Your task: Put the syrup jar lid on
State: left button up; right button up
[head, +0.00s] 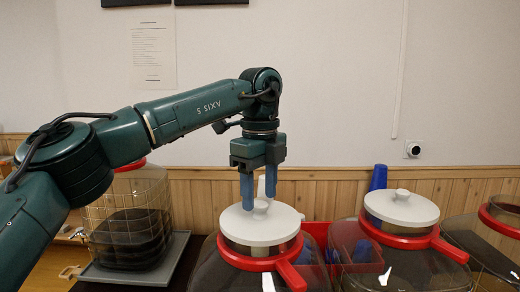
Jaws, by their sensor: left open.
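My left gripper (259,203) comes down from above, its blue fingers open on either side of the knob of a white lid (240,231). Whether the fingers touch the knob I cannot tell. The lid lies level over the mouth of a clear jar (230,277) with a red collar (243,262) and red handle. A band of neck shows between lid and collar; whether the lid is fully seated is unclear. No label shows which jar holds syrup. My right gripper is not in view.
To the right stands a similar jar with a white lid (402,208), then an open-topped jar (502,220) at the edge. At left a caged jar (128,215) with dark contents stands on a grey tray (125,276). A blue cup stack (379,177) stands behind.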

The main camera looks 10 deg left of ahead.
pick_arm(q)
notch_tip(320, 180, up, 11)
jog(key=p, duration=0.2)
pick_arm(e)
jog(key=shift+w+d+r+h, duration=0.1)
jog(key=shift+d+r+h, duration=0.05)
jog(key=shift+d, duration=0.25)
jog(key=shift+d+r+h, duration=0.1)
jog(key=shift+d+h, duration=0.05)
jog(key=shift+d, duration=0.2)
pick_arm(q)
jog(key=shift+r, duration=0.1)
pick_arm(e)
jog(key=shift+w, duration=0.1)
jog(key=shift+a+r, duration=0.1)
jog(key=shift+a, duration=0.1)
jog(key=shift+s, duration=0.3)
pick_arm(q)
jog(key=shift+s, duration=0.1)
